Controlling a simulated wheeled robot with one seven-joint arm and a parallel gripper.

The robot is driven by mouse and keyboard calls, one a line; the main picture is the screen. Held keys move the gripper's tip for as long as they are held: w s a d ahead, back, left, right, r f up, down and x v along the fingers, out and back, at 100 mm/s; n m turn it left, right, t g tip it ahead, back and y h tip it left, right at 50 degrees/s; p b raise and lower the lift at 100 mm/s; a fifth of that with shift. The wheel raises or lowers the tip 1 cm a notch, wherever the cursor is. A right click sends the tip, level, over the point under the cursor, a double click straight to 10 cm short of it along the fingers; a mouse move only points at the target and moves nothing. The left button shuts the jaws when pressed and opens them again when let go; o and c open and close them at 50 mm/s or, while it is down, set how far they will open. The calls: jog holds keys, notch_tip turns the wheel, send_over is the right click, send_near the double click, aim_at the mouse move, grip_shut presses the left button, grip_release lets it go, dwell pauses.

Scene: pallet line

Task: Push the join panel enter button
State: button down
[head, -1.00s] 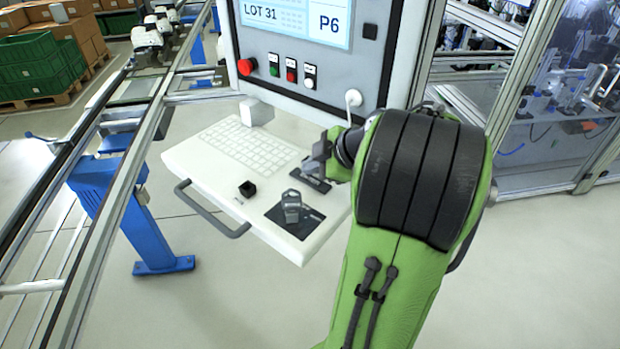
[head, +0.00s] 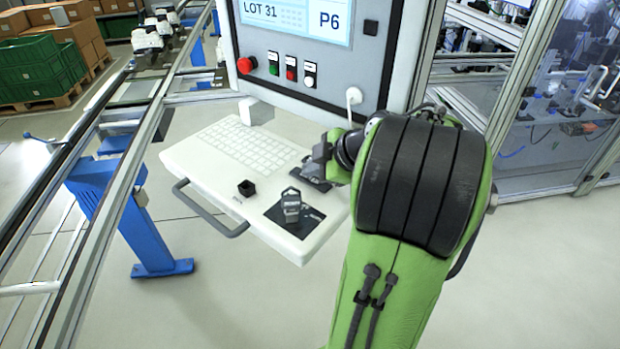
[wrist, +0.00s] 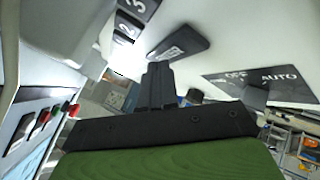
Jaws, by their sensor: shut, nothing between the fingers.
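My gripper (wrist: 159,68) is shut and empty. In the wrist view its fingertips are just below a wide dark key (wrist: 180,42) with a pale label too blurred to read, which looks like the enter button. I cannot tell whether the tips touch it. Number keys (wrist: 131,20) marked 2 and 3 lie beside it. In the head view the gripper is over the right side of the white console shelf (head: 190,165), partly hidden by my green arm, and it covers part of the dark keypad there.
The shelf also bears a keyboard (head: 245,145), a small black knob (head: 246,188) and a grey switch (head: 290,206) on a dark plate, labelled AUTO in the wrist view. Above are a red emergency button (head: 246,65) and small push buttons. A conveyor rail (head: 100,190) runs at left.

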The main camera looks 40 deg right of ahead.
aim_at(313, 181)
jog(key=shift+f+b, duration=0.45)
jog(key=shift+b, duration=0.05)
dwell(0.3)
jog(key=shift+r, duration=0.1)
jog(key=shift+r+p, duration=0.6)
jog(key=shift+r, duration=0.25)
notch_tip(313, 181, up, 5)
jog(key=p, duration=0.3)
jog(key=shift+r+p, duration=0.1)
jog(key=shift+p, duration=0.3)
dwell(0.5)
